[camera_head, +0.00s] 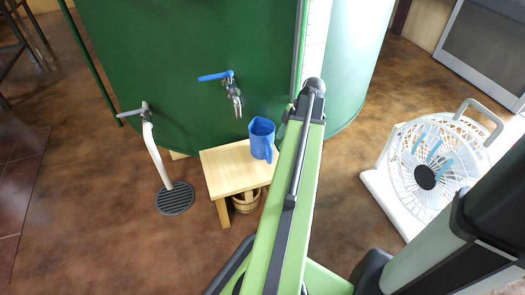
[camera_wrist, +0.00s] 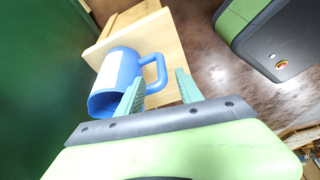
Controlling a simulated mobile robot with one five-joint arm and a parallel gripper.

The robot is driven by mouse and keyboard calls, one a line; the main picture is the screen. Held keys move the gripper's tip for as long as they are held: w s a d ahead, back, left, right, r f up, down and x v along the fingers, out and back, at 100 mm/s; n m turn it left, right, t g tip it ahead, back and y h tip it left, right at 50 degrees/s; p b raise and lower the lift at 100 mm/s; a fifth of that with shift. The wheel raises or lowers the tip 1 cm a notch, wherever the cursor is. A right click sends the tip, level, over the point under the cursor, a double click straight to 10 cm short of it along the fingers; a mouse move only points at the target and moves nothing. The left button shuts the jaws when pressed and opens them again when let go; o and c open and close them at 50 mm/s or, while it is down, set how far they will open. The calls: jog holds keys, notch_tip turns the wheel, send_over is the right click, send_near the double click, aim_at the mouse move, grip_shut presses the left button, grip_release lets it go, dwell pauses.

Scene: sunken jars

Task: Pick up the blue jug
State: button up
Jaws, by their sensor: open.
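The blue jug (camera_head: 262,139) stands on a small light wooden stool (camera_head: 225,170), near its right edge. In the wrist view the jug (camera_wrist: 117,72) shows its open rim at lower left, a pale patch on its side and its handle toward the right. My gripper (camera_wrist: 159,78) is open and empty. Its left finger overlaps the jug's body in the picture and its right finger lies just right of the handle. The handle appears between the fingertips, but I cannot tell whether they reach around it. In the head view my arm hides the gripper.
A large green tank (camera_head: 180,60) with a blue-handled tap (camera_head: 232,88) stands right behind the stool. A second tap with a white pipe (camera_head: 158,155) runs down to a floor drain (camera_head: 175,198). A wooden bucket (camera_head: 246,201) sits under the stool. A white fan (camera_head: 432,165) stands at right.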

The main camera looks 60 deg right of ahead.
aim_at(263, 144)
jog(key=b+x, duration=0.2)
jog(key=x, duration=0.2)
jog(key=shift+a+f, duration=0.1)
jog(key=b+x, duration=0.5)
jog(key=shift+a+f, duration=0.1)
jog(key=shift+f, duration=0.15)
jog(key=shift+r, duration=0.2)
grip_shut()
dwell(0.7)
